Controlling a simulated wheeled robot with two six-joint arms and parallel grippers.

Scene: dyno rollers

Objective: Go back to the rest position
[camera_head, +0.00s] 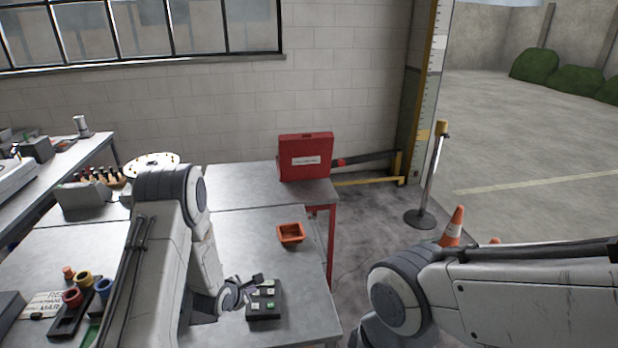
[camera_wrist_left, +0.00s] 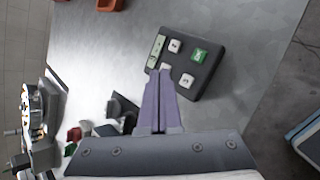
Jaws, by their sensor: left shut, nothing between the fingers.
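My left gripper (camera_head: 258,279) is shut and empty at the near part of the metal table, at the dark button box (camera_head: 263,312). In the left wrist view my left gripper's fingers (camera_wrist_left: 162,74) are together, and their tips overlap the edge of the button box (camera_wrist_left: 207,70), partly covering one white button. I cannot tell whether they touch it. The box has several white buttons, a green button (camera_wrist_left: 200,55) and a small pale panel (camera_wrist_left: 157,48). My right arm enters the head view from the right; its gripper is out of view.
An orange tray (camera_head: 291,233) and a red case (camera_head: 305,158) sit farther back on the table (camera_head: 240,230). Colored rings in a black holder (camera_head: 66,320) lie at left. A traffic cone (camera_head: 452,227) and a post (camera_head: 432,180) stand on the floor at right.

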